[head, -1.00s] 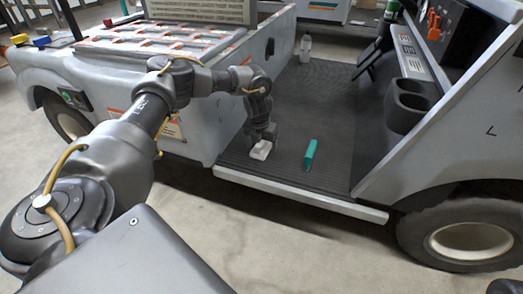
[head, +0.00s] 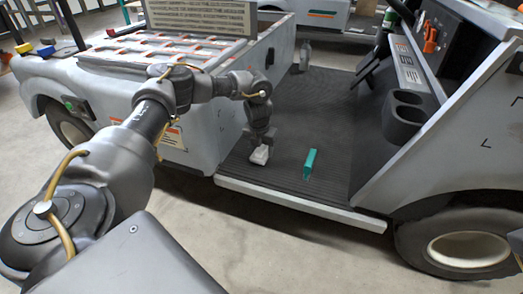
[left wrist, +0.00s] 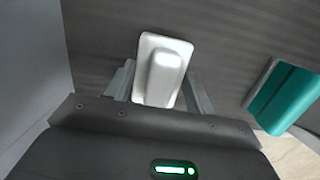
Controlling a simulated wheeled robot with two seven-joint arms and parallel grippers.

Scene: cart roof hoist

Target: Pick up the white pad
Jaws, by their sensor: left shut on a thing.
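The white pad (head: 260,155) is at the cart's dark ribbed floor, near the left side wall. In the left wrist view the pad (left wrist: 161,71) shows as a pale rounded block with a raised middle, between the two fingers. My left gripper (head: 259,147) points down and is shut on the pad. In the left wrist view the fingers of my left gripper (left wrist: 159,90) lie on either side of it. I cannot tell whether the pad still touches the floor. My right gripper is not in view.
A teal object (head: 310,164) lies on the cart floor (head: 325,115) right of the pad; it also shows in the left wrist view (left wrist: 284,97). The cart's side wall (head: 228,115) rises close on the left. A bottle (head: 305,57) stands at the far edge. Cup holders (head: 405,114) are at right.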

